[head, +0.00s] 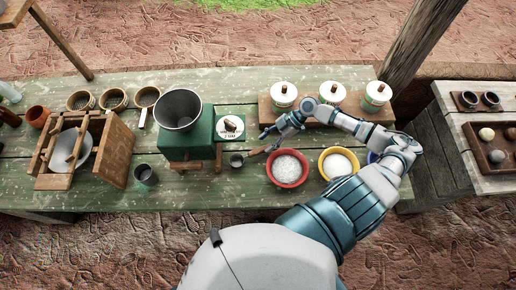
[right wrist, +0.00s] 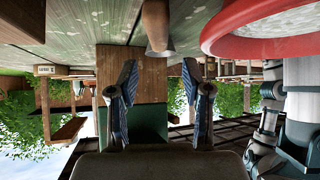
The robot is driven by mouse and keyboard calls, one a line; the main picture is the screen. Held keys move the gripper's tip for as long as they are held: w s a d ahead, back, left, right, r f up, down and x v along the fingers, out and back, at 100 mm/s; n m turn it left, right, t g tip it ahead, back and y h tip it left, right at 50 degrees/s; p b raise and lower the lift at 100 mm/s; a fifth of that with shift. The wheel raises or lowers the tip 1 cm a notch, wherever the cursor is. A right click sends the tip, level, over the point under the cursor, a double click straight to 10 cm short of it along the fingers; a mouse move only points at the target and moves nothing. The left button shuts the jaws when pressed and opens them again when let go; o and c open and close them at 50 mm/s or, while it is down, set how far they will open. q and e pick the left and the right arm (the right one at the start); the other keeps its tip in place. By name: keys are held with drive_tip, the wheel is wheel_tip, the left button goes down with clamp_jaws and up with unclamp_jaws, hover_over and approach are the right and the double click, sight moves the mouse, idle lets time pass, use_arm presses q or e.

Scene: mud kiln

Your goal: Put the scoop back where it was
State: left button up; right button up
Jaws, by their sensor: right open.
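A small scoop with a grey metal cup (head: 237,160) and a wooden handle lies on the green table, left of the red bowl. The handle points right, toward the bowl and my right gripper. My right gripper (head: 268,140) is open and empty, with its fingers spread just above and behind the handle end. In the right wrist view, my two striped fingers (right wrist: 160,100) stand apart. A wooden handle with a metal end (right wrist: 160,48), seemingly the scoop, shows beyond the gap between them, not gripped. My left gripper is not in view.
The red bowl (head: 287,182) of white grains and the yellow bowl (head: 352,161) stand right of the scoop, with a blue bowl partly hidden by my arm. A green grinder (head: 200,145) with a metal hopper stands left. Lidded jars (head: 284,90) stand behind on a wooden stand.

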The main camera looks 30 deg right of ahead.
drive_tip(key=v, duration=0.5)
idle(0.4)
